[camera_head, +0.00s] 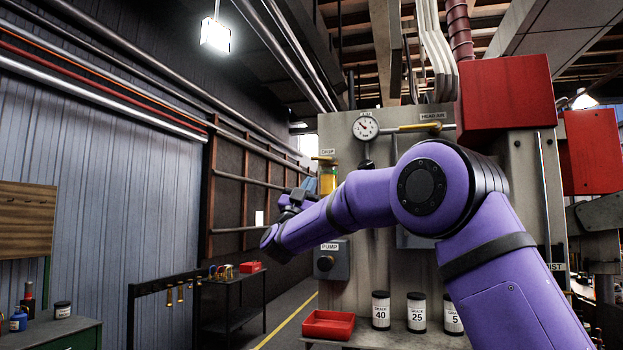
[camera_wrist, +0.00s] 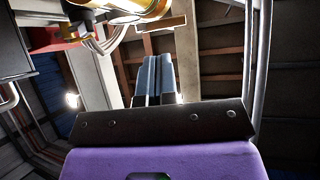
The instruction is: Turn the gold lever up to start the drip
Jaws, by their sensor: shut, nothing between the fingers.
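The drip oiler (camera_head: 327,180), an amber glass cup with gold fittings, is mounted on the left edge of the grey machine panel, below the DRIP label. A small gold lever (camera_head: 323,158) lies about level at its top. My gripper (camera_head: 309,184) is just left of and below the oiler, its fingers pointing up, partly hidden by my purple arm. In the wrist view my blue-grey fingers (camera_wrist: 154,62) are together and empty. The gold oiler body (camera_wrist: 135,8) is at the top edge, and a tan-gold bar (camera_wrist: 160,23) lies beyond the fingertips. I cannot tell whether they touch.
A gauge (camera_head: 366,127) and a gold-handled pipe valve (camera_head: 415,127) are on the panel's upper part. The PUMP box (camera_head: 332,260) is below the oiler. A red tray (camera_head: 328,324) and labelled jars (camera_head: 381,310) stand on the bench. Open aisle lies to the left.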

